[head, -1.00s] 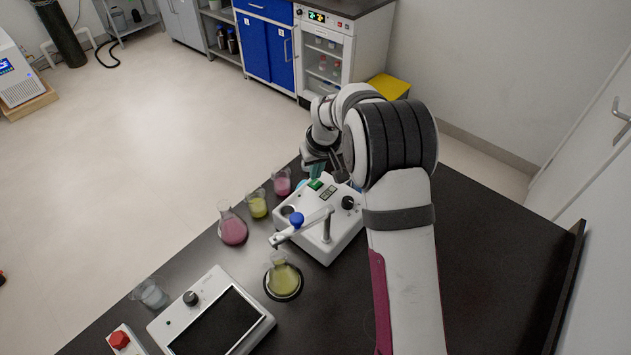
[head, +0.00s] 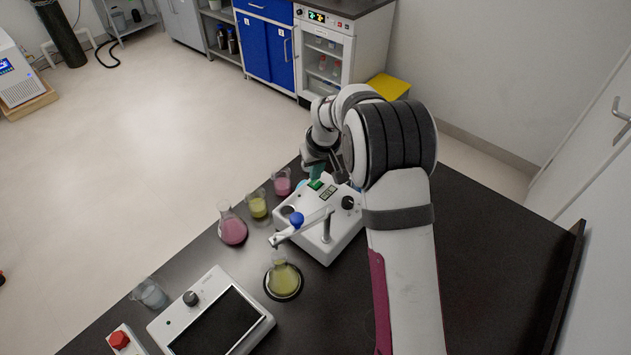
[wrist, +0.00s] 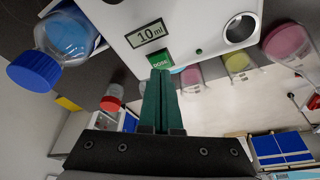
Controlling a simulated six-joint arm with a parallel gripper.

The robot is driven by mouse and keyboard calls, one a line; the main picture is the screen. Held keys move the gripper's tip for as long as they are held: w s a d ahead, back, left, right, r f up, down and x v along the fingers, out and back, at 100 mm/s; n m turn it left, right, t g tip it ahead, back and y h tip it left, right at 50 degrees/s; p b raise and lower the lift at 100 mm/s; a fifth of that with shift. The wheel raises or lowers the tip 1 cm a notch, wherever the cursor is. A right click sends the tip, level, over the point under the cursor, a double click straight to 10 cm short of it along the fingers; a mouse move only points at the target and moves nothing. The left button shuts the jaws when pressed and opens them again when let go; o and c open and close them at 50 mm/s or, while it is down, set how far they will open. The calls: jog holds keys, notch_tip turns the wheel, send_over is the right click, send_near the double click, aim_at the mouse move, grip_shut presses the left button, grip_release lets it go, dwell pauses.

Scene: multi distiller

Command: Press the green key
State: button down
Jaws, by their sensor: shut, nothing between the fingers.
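The green key (head: 315,184) is on the top panel of a white dosing device (head: 341,233). In the wrist view the key (wrist: 160,59) reads "DOSE" and sits below a small display showing "10 ml" (wrist: 147,34). My gripper (wrist: 160,73) is shut and empty, its green fingers side by side. The fingertips are at the lower edge of the key in the wrist view and hide a little of it. I cannot tell whether they touch it. In the head view my gripper (head: 317,172) is right by the key, partly hidden by my arm.
A pink flask (head: 233,232) and beakers (head: 257,206) stand left of the device. A blue-capped bottle (wrist: 62,45) is beside the device in the wrist view. The dark table (head: 490,260) is clear at right.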

aim_at(316, 184)
jog(key=shift+f, duration=0.7)
jog(key=shift+r, duration=0.1)
notch_tip(316, 184, up, 6)
jog(key=shift+f, duration=0.15)
jog(key=shift+r, duration=0.6)
jog(key=s+d+r+m+g, duration=0.15)
jog(key=s+r, duration=0.25)
jog(key=s, duration=0.5)
jog(key=s+r+m, duration=0.2)
jog(key=s+r, duration=0.2)
jog(key=s, duration=0.5)
jog(key=s+f+m+g+y, duration=0.1)
jog(key=s+m, duration=0.4)
jog(key=s, duration=1.7)
jog(key=shift+d+f+g, duration=0.15)
jog(key=shift+f+g, duration=0.05)
jog(key=shift+g, duration=0.25)
